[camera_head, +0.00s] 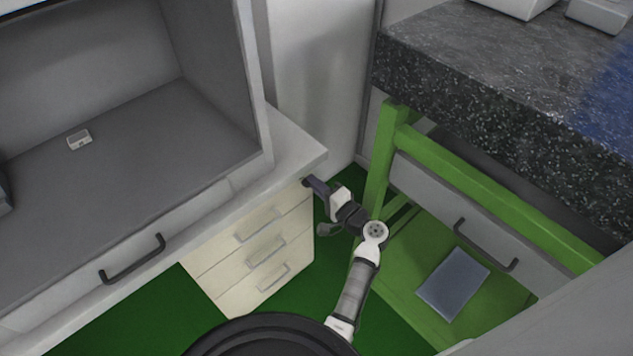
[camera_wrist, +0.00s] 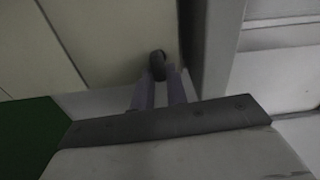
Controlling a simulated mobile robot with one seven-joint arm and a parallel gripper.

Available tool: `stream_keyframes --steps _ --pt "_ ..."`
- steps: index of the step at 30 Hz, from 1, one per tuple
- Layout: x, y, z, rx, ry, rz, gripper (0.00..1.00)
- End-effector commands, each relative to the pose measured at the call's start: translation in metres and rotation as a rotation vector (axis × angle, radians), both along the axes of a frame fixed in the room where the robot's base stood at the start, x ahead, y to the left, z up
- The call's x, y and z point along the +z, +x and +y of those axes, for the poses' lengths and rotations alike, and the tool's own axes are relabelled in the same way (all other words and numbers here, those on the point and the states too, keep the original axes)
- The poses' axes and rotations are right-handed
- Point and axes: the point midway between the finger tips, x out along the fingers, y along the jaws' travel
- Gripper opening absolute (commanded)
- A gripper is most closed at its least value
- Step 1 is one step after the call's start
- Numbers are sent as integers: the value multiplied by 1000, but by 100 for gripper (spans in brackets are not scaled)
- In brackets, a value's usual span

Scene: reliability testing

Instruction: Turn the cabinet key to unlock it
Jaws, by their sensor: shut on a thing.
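The cabinet (camera_head: 250,258) is a cream drawer unit with several drawers under the left worktop. In the wrist view its cream front (camera_wrist: 105,40) fills the upper left. The key (camera_wrist: 157,64) is a small dark rounded piece at the cabinet front, near the cabinet's edge. My gripper (camera_head: 309,183) is at the cabinet's upper right corner, just under the worktop edge. In the wrist view my gripper's two grey fingers (camera_wrist: 160,84) are shut on the key. The lock behind the key is hidden, and the key's turn angle cannot be told.
The light worktop (camera_head: 302,146) overhangs close above my gripper. A green-framed bench (camera_head: 385,150) with a dark speckled top (camera_head: 480,75) stands to the right. A blue-grey flat object (camera_head: 453,284) lies on its lower shelf. Green floor (camera_head: 300,300) is clear in front of the cabinet.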

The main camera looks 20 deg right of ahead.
Motion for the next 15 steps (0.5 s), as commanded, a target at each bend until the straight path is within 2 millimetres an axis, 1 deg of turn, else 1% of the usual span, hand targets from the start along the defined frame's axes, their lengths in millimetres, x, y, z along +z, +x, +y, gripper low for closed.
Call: stream_keyframes --steps 6,15 --pt "1 0 0 0 69 24 0" --pt "-1 0 0 -1 96 34 0"
